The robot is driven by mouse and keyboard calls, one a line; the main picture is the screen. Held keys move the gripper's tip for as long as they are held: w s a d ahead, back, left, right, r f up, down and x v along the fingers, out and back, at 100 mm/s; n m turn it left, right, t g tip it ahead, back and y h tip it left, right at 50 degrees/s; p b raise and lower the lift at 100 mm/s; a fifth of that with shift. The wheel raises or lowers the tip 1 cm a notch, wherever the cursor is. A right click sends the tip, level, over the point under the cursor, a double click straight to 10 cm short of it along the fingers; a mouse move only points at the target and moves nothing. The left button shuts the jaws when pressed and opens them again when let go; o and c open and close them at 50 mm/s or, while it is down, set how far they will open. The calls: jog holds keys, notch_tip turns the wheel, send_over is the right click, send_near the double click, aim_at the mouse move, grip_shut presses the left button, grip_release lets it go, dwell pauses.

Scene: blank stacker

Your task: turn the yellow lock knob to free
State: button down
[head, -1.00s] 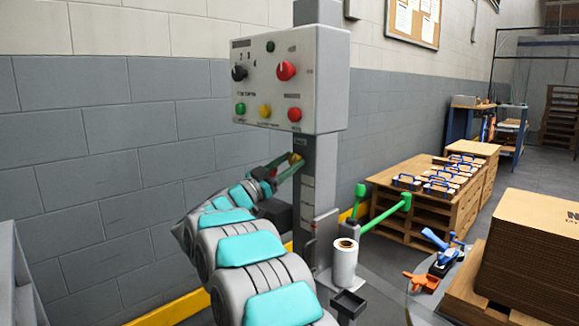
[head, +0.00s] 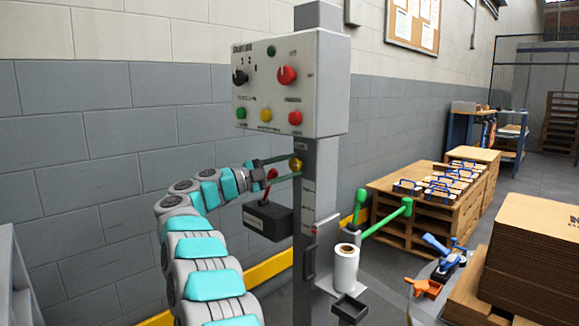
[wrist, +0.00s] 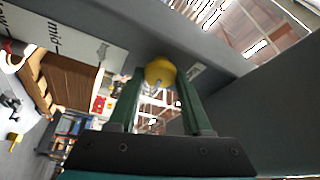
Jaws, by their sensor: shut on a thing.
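The yellow lock knob (head: 296,164) sits on the grey column (head: 318,200), below the control box. In the wrist view the knob (wrist: 160,73) is round and lies between the tips of my two green fingers. My gripper (head: 294,166) reaches in from the left and is shut on the knob. The wrist view also shows my gripper (wrist: 158,85) around it. The knob's far side and any marking of its turn position cannot be made out.
The control box (head: 290,85) with buttons and dials is just above my gripper. A dark box (head: 268,220) with a red-knobbed lever (head: 271,175) is just below my gripper. A white roll (head: 345,265) and green handles (head: 385,218) stand to the right.

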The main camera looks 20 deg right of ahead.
jog(key=shift+m+y+p, duration=0.4)
jog(key=shift+m+p, duration=0.05)
jog(key=shift+m, duration=0.75)
jog(key=shift+c, duration=1.7)
grip_release()
jog(key=shift+a, duration=0.1)
jog(key=a, duration=0.7)
jog(key=shift+w+a+f, duration=0.15)
jog(key=shift+a+f, duration=0.15)
